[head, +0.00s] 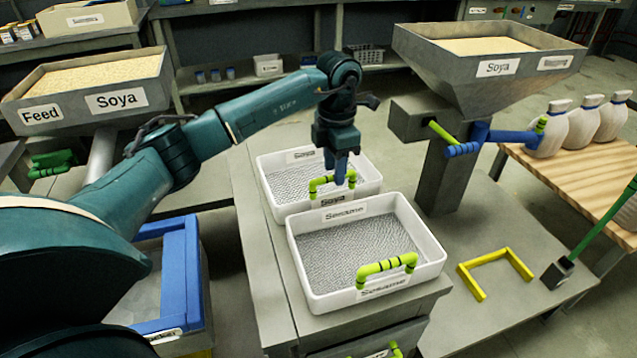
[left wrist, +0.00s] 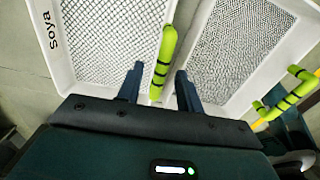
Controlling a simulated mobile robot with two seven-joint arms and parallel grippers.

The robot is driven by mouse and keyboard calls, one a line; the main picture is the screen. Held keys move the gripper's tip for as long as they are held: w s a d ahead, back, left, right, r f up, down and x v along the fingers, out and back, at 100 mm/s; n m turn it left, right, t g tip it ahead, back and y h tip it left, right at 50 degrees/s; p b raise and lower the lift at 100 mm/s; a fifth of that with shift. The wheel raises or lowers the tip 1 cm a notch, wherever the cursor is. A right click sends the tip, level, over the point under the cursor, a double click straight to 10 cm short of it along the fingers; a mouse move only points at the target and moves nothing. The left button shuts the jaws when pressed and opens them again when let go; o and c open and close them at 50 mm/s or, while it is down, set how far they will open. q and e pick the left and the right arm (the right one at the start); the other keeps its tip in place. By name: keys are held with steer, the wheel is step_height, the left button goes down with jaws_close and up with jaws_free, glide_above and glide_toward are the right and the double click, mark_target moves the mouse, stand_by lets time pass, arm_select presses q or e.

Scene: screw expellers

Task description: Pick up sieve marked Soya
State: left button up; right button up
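The Soya sieve (head: 274,192), a white tray with a mesh floor and a green handle (head: 319,186), sits on the grey cabinet, behind the Sesame sieve (head: 304,290). A Soya label is on its near wall. In the left wrist view the Soya sieve (left wrist: 62,60) fills the upper left, with its handle (left wrist: 163,65) at its right side. My left gripper (head: 340,176) points down at this handle. In the left wrist view my left gripper (left wrist: 158,84) is open, one finger on each side of the handle. Whether they touch it is unclear. My right gripper is out of view.
The Sesame sieve stands close beside the Soya sieve, its own green handle (head: 387,267) at the near side. A Soya hopper (head: 450,80) stands at right, a Feed and Soya hopper (head: 75,118) at left. White bottles (head: 553,130) stand on a wooden table.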

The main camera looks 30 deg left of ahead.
arm_select(q)
step_height(320, 180, down, 7)
steer(key=shift+s+r+b, duration=0.15)
steer(key=shift+b, duration=0.2)
jaws_close()
stand_by(0.3)
steer(key=shift+r, duration=0.1)
